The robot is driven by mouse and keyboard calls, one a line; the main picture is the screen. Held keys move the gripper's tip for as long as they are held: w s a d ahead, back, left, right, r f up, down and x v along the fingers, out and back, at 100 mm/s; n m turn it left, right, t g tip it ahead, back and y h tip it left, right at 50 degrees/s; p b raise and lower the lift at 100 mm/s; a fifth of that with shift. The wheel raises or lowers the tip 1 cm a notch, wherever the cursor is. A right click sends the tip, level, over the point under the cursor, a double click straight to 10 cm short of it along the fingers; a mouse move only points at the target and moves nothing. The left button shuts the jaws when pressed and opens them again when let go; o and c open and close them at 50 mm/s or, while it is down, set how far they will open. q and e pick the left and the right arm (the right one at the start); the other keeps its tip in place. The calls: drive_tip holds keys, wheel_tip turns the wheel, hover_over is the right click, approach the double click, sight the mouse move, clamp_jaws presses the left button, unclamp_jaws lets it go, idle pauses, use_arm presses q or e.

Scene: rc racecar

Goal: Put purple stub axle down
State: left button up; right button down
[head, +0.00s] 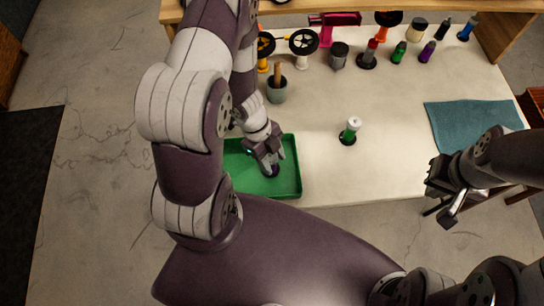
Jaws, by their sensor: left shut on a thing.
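My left gripper (267,160) reaches down over the green tray (290,188) at the table's front left. It is shut on a small dark purple piece (271,172), which looks like the purple stub axle. The piece is low over the tray floor, mostly hidden by the fingers; I cannot tell whether it touches the tray. My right gripper (442,208) is open and empty, off the front right edge of the table.
A green-and-white part on a dark base (350,131) stands right of the tray. Several coloured parts and a magenta tool (335,20) line the back. A teal cloth (470,125) lies at right.

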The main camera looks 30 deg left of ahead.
use_arm(q)
drive_tip(key=o, duration=1.1)
drive_tip(key=w+a+r+n+t+y+p, duration=0.35)
drive_tip(key=r+n, duration=0.25)
drive_tip(key=r, duration=0.4)
drive_tip(key=w+a+r+n+t+y+p, duration=0.2)
drive_tip(key=w+a+r+n, duration=0.3)
drive_tip(key=r, duration=0.5)
drive_tip(key=s+d+r+n+g+h, duration=0.1)
drive_tip(key=s+d+r+n+g, duration=0.2)
drive_tip(key=s+d+n, duration=0.4)
drive_tip(key=s+r+n, duration=0.1)
drive_tip(key=n, duration=0.1)
drive_tip(key=shift+d+r+n, duration=0.15)
drive_tip(key=shift+r+n, duration=0.15)
drive_tip(key=shift+r, duration=0.05)
